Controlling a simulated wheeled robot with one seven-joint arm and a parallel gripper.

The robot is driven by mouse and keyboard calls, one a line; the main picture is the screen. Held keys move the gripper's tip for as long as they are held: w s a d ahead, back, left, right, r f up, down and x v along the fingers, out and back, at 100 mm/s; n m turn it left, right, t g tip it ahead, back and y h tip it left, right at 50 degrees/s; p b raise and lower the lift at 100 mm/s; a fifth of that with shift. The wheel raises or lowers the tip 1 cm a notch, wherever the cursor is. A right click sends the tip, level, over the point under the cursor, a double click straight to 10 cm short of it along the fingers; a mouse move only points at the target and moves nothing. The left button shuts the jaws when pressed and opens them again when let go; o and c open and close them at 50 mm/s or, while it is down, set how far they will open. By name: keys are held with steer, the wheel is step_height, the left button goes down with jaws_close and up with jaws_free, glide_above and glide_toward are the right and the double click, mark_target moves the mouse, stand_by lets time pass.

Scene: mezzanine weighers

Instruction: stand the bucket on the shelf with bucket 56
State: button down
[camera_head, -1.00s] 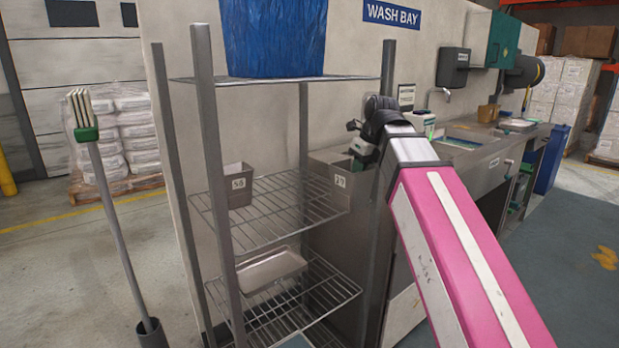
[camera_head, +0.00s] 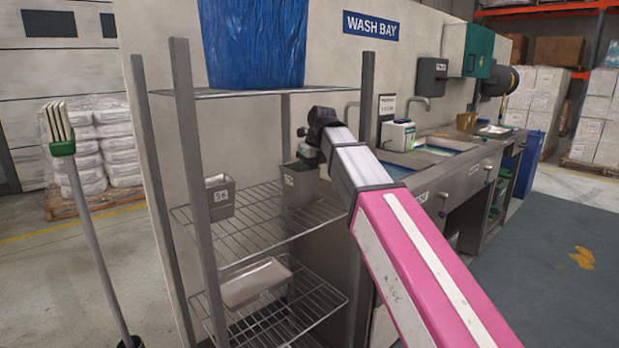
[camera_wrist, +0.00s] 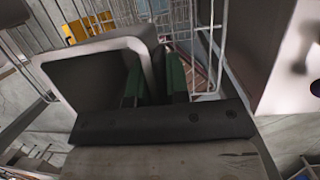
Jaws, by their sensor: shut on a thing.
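Bucket 56 (camera_head: 220,199), a small grey square bucket with a white number label, stands on the left of the middle wire shelf (camera_head: 258,240). A second grey bucket (camera_head: 301,188), with a label too small to read surely, is upright at the right of that shelf. My gripper (camera_head: 308,160) is shut on this second bucket's upper edge. In the wrist view, the green fingers of my gripper (camera_wrist: 155,82) close on the wall of the held bucket (camera_wrist: 85,75). I cannot tell whether the held bucket's base touches the shelf.
A blue bin (camera_head: 254,45) stands on the top shelf, and a shallow tray (camera_head: 257,284) lies on the lower shelf. Rack posts (camera_head: 190,150) stand in front and at the sides. A sink counter (camera_head: 440,165) is on the right. Shelf room shows between the two buckets.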

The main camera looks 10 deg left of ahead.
steer(key=shift+f, duration=1.15)
steer(key=c, duration=1.1)
jaws_free()
steer(key=shift+f, duration=0.1)
steer(key=shift+d+r, duration=0.1)
steer(key=shift+r, duration=0.4)
steer(key=v, duration=0.4)
steer(key=s+d, duration=0.6)
steer(key=d, duration=0.4)
steer(key=shift+d, duration=0.3)
steer(key=shift+r, duration=0.1)
